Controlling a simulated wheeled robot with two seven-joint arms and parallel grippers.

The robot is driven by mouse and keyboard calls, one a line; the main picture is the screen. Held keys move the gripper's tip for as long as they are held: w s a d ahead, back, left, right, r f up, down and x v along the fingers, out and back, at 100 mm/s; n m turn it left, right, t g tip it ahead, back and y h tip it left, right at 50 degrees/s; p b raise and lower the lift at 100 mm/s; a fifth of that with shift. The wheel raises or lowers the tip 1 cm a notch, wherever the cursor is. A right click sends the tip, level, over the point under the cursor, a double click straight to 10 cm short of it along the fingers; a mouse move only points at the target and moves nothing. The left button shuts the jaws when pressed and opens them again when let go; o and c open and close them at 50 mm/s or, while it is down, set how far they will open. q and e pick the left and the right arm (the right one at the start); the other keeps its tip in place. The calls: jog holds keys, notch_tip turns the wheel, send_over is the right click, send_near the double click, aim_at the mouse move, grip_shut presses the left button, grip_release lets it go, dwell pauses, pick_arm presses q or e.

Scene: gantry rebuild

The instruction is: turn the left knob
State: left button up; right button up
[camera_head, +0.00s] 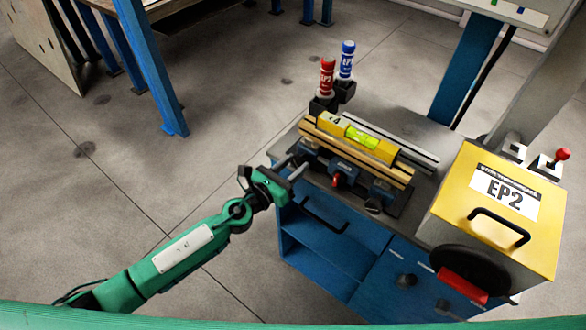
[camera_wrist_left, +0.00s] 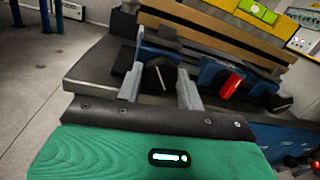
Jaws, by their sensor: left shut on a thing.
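My left gripper (camera_head: 294,169) reaches in from the left at the front left edge of the bench. In the left wrist view my gripper's two grey fingers (camera_wrist_left: 160,88) stand on either side of the dark left knob (camera_wrist_left: 157,76) and are shut on it. The knob sits on the front of a blue clamp block, and the fingers partly cover it. In the head view the knob is hidden by the gripper. To its right are a red knob (camera_head: 337,181) and a dark knob (camera_head: 374,206). My right gripper is not in view.
A yellow spirit level (camera_head: 361,138) lies on wooden rails above the clamps. Red (camera_head: 327,76) and blue (camera_head: 347,60) bottles stand behind. A yellow EP2 box (camera_head: 480,240) stands at the right. The blue cabinet (camera_head: 325,245) is below; open floor lies left.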

pick_arm(q)
jog(key=shift+n+b, duration=0.5)
jog(key=shift+n, duration=1.1)
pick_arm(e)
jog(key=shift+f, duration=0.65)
pick_arm(q)
jog(key=o, duration=1)
jog(key=shift+c, duration=0.2)
jog(key=b+v, duration=0.4)
jog(key=v, duration=0.9)
jog(key=shift+s+a+f, duration=0.2)
jog(key=shift+s+f, duration=0.05)
jog(key=shift+s, duration=0.15)
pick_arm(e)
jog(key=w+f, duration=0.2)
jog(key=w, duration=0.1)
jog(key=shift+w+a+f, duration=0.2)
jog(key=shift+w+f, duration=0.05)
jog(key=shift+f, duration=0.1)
